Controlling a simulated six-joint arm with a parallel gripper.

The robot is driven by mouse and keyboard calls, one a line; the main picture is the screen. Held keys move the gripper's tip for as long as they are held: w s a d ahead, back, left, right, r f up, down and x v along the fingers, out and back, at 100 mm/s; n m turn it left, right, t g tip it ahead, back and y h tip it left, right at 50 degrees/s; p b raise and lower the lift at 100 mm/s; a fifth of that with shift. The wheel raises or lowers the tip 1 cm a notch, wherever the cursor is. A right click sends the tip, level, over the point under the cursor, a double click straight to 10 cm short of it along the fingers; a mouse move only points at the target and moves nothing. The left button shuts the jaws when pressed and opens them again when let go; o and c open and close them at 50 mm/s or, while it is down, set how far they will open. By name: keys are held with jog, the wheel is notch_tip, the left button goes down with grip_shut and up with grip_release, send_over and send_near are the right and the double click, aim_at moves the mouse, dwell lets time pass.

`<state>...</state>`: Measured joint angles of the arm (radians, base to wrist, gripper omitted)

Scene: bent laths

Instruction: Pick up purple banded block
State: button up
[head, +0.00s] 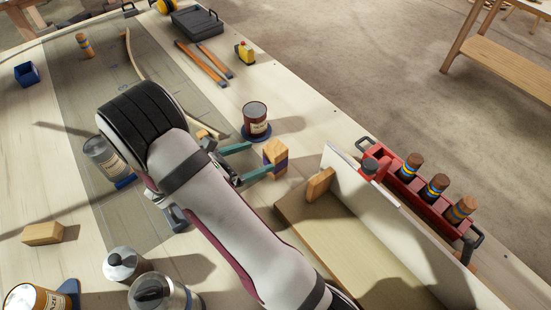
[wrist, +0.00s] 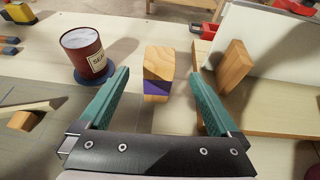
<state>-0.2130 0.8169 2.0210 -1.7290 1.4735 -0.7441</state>
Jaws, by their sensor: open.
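The purple banded block (head: 275,150) is a wooden block with a purple band around its middle. It stands upright on the bench, left of the low wooden box. In the wrist view the block (wrist: 158,64) is between my gripper's two teal fingers, with a gap on each side. My gripper (head: 262,158) is open and empty, its fingertips close to the block. The gripper (wrist: 160,75) also shows in the wrist view. In the head view a finger covers part of the block's lower side.
A dark red can (head: 255,117) on a blue base stands just behind the block. A wooden tray (head: 335,270) with a white wall and a small wooden piece (head: 319,184) is at right. A red rack (head: 420,190) holds several banded cylinders. Metal canisters (head: 126,265) stand front left.

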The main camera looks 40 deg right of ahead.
aim_at(282, 148)
jog(key=x, duration=1)
jog(key=shift+d+f, duration=0.1)
jog(key=shift+d, duration=0.2)
grip_shut()
